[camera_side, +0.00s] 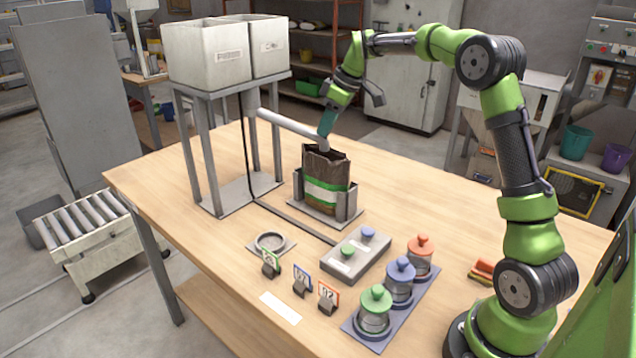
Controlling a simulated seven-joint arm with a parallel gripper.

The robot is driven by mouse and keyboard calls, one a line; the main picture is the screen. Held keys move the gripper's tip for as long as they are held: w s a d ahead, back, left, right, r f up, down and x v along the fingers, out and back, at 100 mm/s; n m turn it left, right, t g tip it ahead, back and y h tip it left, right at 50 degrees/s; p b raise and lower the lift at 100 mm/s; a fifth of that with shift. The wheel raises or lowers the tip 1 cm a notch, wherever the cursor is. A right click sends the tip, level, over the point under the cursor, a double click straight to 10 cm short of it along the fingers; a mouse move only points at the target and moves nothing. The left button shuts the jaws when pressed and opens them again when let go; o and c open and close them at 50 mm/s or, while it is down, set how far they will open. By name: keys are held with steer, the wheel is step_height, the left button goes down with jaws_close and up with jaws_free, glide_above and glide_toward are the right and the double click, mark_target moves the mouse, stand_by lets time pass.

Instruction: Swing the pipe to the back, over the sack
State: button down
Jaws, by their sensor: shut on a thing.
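The grey pipe (287,123) runs from under the twin hopper bins toward the right, and its free end appears above the open mouth of the sack. The brown sack (325,172) with green and white bands stands upright in a grey metal holder (347,203). My gripper (327,124) reaches down from the upper right and is shut on the pipe near its free end. The fingers partly hide the pipe's end, so I cannot tell exactly how it lines up with the sack's mouth.
Two grey hopper bins (208,56) stand on a metal frame at the table's back left. A button box (350,256), several lidded jars (401,279), number tags (302,279) and a ring (270,242) stand in front. The wooden table (450,200) is clear right of the sack.

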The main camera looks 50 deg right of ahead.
steer(key=shift+w+d+r+n, duration=0.1)
steer(key=shift+w+d+n, duration=0.3)
steer(key=shift+d, duration=0.05)
steer(key=c, duration=0.9)
jaws_free()
steer(key=v, duration=1.6)
steer(key=shift+d+r, duration=0.25)
steer(key=shift+r, duration=0.15)
